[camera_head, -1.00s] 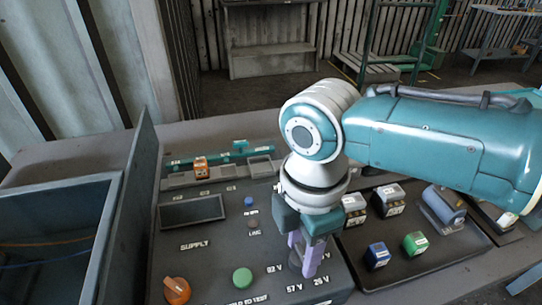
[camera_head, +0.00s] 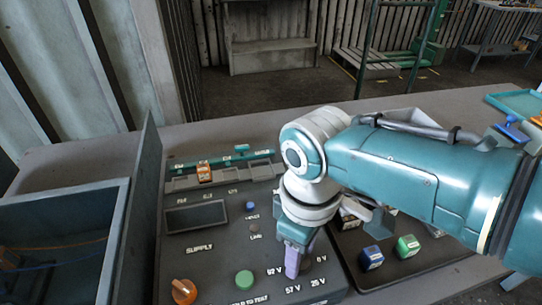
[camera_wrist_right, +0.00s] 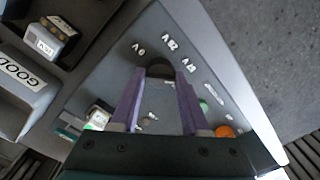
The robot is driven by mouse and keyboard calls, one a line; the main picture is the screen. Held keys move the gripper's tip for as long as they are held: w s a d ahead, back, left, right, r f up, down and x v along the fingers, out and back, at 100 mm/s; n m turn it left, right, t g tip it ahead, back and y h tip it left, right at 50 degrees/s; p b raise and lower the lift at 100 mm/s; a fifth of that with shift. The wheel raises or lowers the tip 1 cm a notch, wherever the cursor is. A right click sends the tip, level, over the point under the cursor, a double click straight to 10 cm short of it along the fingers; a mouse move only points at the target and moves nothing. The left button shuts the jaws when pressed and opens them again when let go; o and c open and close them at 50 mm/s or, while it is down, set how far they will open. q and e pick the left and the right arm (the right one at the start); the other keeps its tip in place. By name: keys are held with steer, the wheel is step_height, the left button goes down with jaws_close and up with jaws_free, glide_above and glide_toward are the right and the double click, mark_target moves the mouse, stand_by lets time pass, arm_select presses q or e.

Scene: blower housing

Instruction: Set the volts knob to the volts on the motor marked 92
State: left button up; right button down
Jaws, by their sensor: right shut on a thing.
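My right gripper (camera_head: 293,262) reaches down to the supply panel (camera_head: 205,236) and is shut on the volts knob. In the right wrist view, the gripper's purple fingers (camera_wrist_right: 160,74) stand on either side of the dark round knob (camera_wrist_right: 160,68). Volt labels surround the knob, among them 57 V (camera_head: 293,290), 26 V (camera_head: 318,281) and 0 V (camera_head: 321,259). The knob's pointer cannot be made out. The marking 92 is not readable on any motor. My left gripper is out of view.
An orange knob (camera_head: 184,291) and a green button (camera_head: 244,281) are on the panel's front. A dark tray (camera_head: 400,276) at right holds a blue motor (camera_head: 371,257), a green motor (camera_head: 407,246) and others partly behind my arm. A grey bin (camera_head: 62,189) stands left.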

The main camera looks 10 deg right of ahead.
steer(key=m, duration=0.4)
steer(key=shift+r+p, duration=0.1)
steer(key=shift+p, duration=0.3)
steer(key=shift+m, duration=2.1)
steer(key=shift+c, duration=1.9)
jaws_free()
step_height(320, 180, up, 8)
steer(key=p, duration=0.5)
steer(key=shift+r+p, duration=0.1)
steer(key=shift+p, duration=0.25)
steer(key=shift+r, duration=0.8)
